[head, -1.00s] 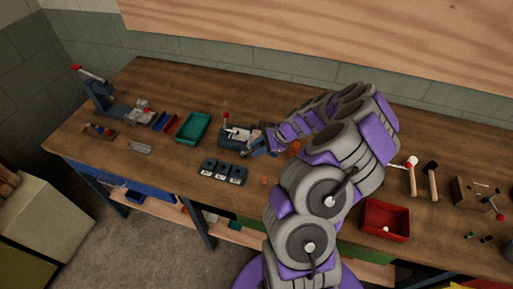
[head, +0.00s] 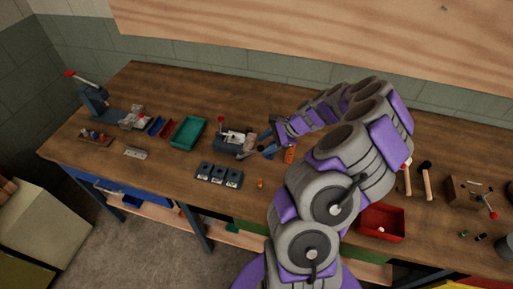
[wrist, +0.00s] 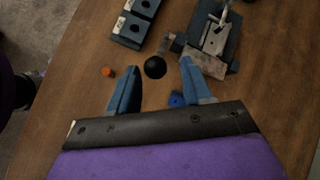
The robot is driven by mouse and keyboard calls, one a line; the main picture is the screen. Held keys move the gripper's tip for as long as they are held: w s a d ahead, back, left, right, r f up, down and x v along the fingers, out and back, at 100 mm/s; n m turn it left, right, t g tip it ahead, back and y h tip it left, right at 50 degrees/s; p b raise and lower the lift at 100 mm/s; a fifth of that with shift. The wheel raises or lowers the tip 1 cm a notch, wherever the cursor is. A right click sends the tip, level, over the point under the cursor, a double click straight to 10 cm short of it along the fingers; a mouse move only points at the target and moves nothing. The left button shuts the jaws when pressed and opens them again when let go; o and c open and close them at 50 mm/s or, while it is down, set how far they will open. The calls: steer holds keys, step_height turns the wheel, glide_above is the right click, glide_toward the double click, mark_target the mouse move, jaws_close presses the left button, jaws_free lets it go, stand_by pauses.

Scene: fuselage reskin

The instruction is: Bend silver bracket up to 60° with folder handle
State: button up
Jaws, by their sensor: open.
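The folder (head: 234,139) is a small dark blue-grey bench fixture with pale metal on top, at the middle of the bench. In the wrist view, the folder (wrist: 213,45) is at the upper right. Its handle ends in a black ball knob (wrist: 155,67), on a short arm at the folder's near left corner. My gripper (wrist: 160,68) is open, its blue fingertips either side of the knob with visible gaps. In the head view, my gripper (head: 262,146) is just right of the folder. Silver metal lies on the folder, but I cannot tell the bracket from the clamp parts.
A red bin (head: 381,223) and hammers (head: 426,180) are to the right. A small orange piece (wrist: 108,72) lies left of my fingers.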

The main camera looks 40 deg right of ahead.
steer(key=p+v, duration=0.1)
steer(key=v, duration=1)
steer(key=shift+d, duration=0.3)
steer(key=shift+w+f, duration=0.1)
